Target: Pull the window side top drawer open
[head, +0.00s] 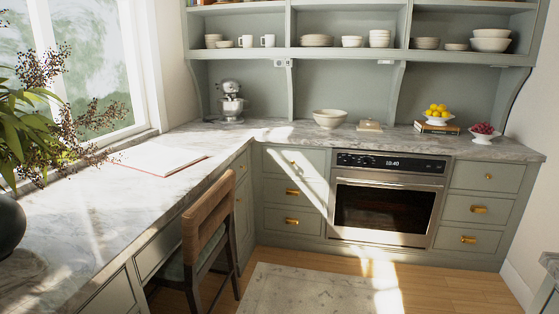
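The window-side counter runs along the left under the window. Below its far end, near the corner, is a narrow green-grey top drawer front (241,167), seen at a steep angle. It looks shut, with a small gold fitting on it. A chair partly hides the fronts below it. Nearer fronts under the same counter show at the lower left, one beside the chair (157,252) and one at the bottom edge (112,299). Which one the task means is not certain from this view. Neither of my grippers is in view.
A wooden chair (208,225) stands against the window-side counter. A rug (310,288) lies on the wood floor before the oven (383,206). An open book (157,158) and plant (35,120) are on the counter. A counter edge (550,264) juts in at lower right.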

